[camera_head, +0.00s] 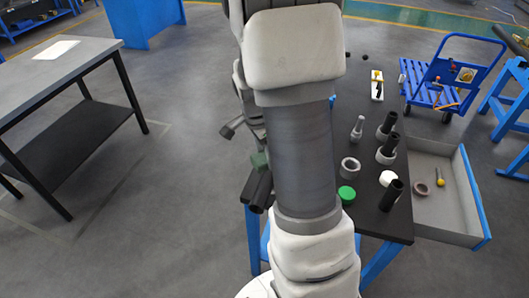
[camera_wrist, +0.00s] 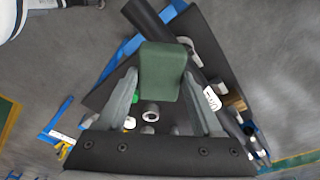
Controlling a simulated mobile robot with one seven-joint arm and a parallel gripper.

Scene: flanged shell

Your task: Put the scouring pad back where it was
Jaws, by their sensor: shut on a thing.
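The scouring pad is a dark green block (camera_wrist: 163,70). In the wrist view it sits between the two grey fingers of my gripper (camera_wrist: 163,84), which is shut on it. In the head view the pad (camera_head: 260,160) shows just left of my arm, over the left side of the black-topped workbench (camera_head: 368,222). My arm hides much of the gripper and part of the bench there. A black cylinder (camera_head: 262,190) lies just below the pad in the head view; whether they touch, I cannot tell.
On the bench stand a green round lid (camera_head: 346,194), a pale ring (camera_head: 350,167), a white ball (camera_head: 387,178) and several black cylinders, one at the front right (camera_head: 391,195). An open grey drawer (camera_head: 447,225) juts out right. A blue cart (camera_head: 440,85) stands behind.

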